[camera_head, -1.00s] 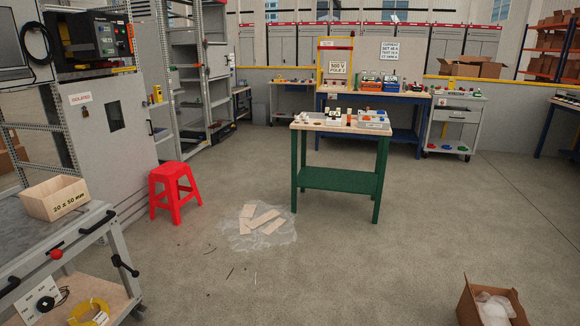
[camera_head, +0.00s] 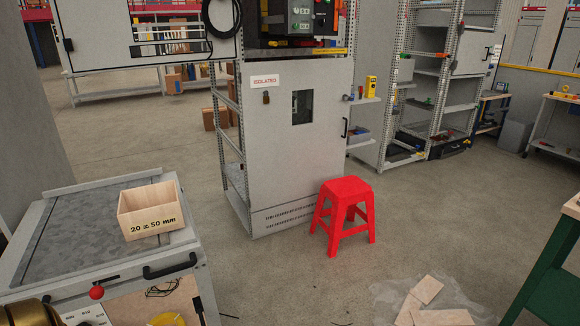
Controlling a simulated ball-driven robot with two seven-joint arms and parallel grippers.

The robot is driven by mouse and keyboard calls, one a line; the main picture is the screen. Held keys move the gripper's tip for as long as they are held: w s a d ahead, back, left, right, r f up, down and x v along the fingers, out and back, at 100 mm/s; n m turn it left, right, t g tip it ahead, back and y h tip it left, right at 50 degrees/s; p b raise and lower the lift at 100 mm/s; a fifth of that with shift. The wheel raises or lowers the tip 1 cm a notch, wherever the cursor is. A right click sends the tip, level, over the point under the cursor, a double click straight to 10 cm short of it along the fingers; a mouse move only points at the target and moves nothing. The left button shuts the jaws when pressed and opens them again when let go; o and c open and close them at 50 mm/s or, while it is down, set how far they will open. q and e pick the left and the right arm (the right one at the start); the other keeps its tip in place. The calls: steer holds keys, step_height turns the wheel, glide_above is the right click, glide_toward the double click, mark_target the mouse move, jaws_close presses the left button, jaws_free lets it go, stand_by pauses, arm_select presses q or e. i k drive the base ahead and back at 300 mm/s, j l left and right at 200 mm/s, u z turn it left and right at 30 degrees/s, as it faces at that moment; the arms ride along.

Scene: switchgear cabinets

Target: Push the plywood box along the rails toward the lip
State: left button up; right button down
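The plywood box (camera_head: 152,222) is open-topped and marked "20 x 50 mm". It sits upright on the right part of the grey-topped cart (camera_head: 62,238) at the left of the head view. Raised rails run along the cart top, with one raised edge (camera_head: 100,182) along its far side. I cannot tell which edge is the lip. A dark and brass-coloured rounded part shows at the bottom left corner, and I cannot tell what it is. Neither of my grippers is in view.
The cart's front carries a red knob (camera_head: 96,292) and a black handle (camera_head: 170,266). A grey cabinet marked "ISOLATED" (camera_head: 290,150) stands behind it. A red stool (camera_head: 345,212) stands to the right on the floor. Plywood offcuts (camera_head: 428,290) lie on the floor, with a green table (camera_head: 552,270) at right.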

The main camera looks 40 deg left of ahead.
mark_target(153, 209)
steer(key=i+u, duration=0.4)
steer(key=i+l+u, duration=0.3)
steer(key=i+u, duration=0.15)
steer(key=i+l+u, duration=0.4)
